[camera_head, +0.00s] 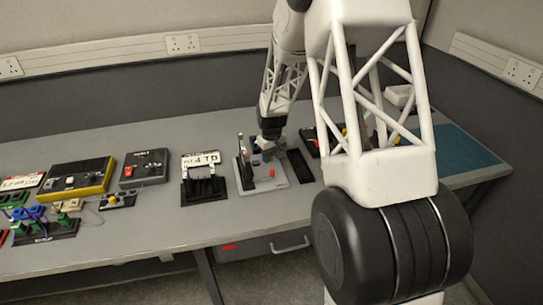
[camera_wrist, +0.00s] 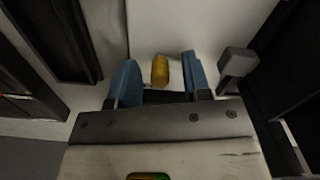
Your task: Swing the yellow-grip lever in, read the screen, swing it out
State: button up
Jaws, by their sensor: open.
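The yellow grip (camera_wrist: 160,70) of the lever shows in the wrist view between the two blue fingertips of my gripper (camera_wrist: 160,82). The fingers are open, with a visible gap on each side of the grip. In the head view my gripper (camera_head: 264,146) is low over a light grey base plate (camera_head: 262,187) with a dark upright panel (camera_head: 243,160) and a red knob (camera_head: 271,172). The rest of the lever is hidden behind my gripper. I cannot make out a readable screen in either view.
A black holder (camera_head: 204,190) with a plate marked "4 TD" stands to the left. Further left are a grey box with a red switch (camera_head: 143,167) and a yellow-edged box (camera_head: 80,178). A dark block (camera_wrist: 238,62) is close beside the right finger.

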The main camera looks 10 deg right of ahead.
grip_shut()
dwell(0.3)
jog(key=shift+s+a+m, duration=0.15)
jog(key=shift+s+m, duration=0.05)
jog(key=shift+m, duration=0.7)
jog(key=shift+s+a+m, duration=0.1)
jog(key=shift+s+m, duration=0.15)
jog(key=shift+m, duration=0.65)
jog(key=shift+s+a+m, duration=0.15)
jog(key=shift+s+m, duration=0.05)
jog(key=shift+m, duration=0.7)
grip_release()
